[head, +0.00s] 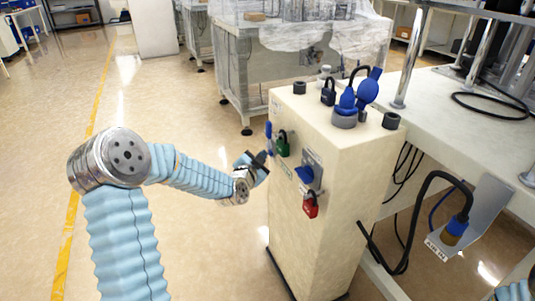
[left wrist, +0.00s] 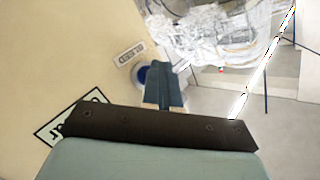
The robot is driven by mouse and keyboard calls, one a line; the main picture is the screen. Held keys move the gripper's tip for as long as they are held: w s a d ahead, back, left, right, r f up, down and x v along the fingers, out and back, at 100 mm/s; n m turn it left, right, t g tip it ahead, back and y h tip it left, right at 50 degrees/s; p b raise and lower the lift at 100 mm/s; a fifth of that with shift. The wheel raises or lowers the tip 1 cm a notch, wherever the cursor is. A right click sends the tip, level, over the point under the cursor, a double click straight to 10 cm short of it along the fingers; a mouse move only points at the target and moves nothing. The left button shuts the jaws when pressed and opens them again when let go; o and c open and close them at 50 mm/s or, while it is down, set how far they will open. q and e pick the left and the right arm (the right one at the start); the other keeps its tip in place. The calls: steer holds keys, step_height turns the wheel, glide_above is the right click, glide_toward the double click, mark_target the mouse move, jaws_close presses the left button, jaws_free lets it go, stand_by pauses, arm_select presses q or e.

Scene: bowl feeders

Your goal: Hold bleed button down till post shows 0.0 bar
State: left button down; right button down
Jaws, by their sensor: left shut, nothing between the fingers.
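The cream post (head: 315,165) stands right of centre in the head view. My left gripper (head: 262,158) is shut and empty, with its tip close to the post's left edge. In the left wrist view, the blue bleed button (left wrist: 142,75) sits in a pale ring beside a small label (left wrist: 130,53). The shut fingers (left wrist: 163,86) overlap the button's right side in the picture; I cannot tell whether they touch it. The pressure display (left wrist: 62,125) is partly hidden by my gripper, and its number is unreadable. My right gripper is out of view.
A blue valve fitting (head: 347,101) and black padlock (head: 328,92) are on top. A pale table (head: 455,105) stands at right. Floor at left is open.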

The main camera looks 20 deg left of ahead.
arm_select(q)
steer(key=shift+s+a, duration=0.1)
stand_by(0.7)
steer(key=shift+s+a+b, duration=0.5)
steer(key=shift+s, duration=0.1)
steer(key=shift+s+a, duration=0.1)
steer(key=s+a+b, duration=0.1)
steer(key=s+a, duration=0.2)
steer(key=shift+s+b, duration=0.35)
stand_by(0.4)
